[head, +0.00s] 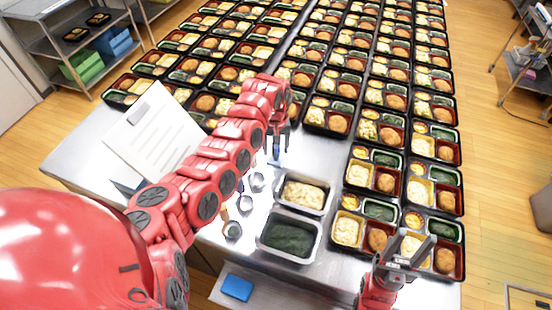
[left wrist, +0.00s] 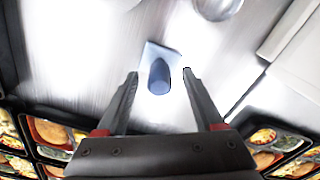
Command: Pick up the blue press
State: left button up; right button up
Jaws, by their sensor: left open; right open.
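The blue press (left wrist: 158,54) stands on the metal table in the left wrist view, a light blue plate with a darker blue rounded handle. It shows small and partly hidden below my left gripper in the head view (head: 275,156). My left gripper (left wrist: 160,74) is open, with a finger on each side of the handle in the picture. I see no contact, and the height gap is hard to tell. My right gripper (head: 408,248) is open and empty, above the bento trays at the lower right.
A tub of pale food (head: 304,208) and a tub of dark green food (head: 288,254) stand right of small metal cups and scoops (head: 245,203). A white paper sheet (head: 150,138) lies left. Rows of bento trays (head: 342,104) fill the back and right. A blue block (head: 237,288) lies lower front.

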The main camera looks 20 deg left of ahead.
pick_arm(q)
jog(key=shift+s+f, duration=0.1)
jog(key=shift+f, duration=0.5)
jog(key=shift+r, duration=0.1)
grip_shut()
jog(key=shift+r, duration=0.1)
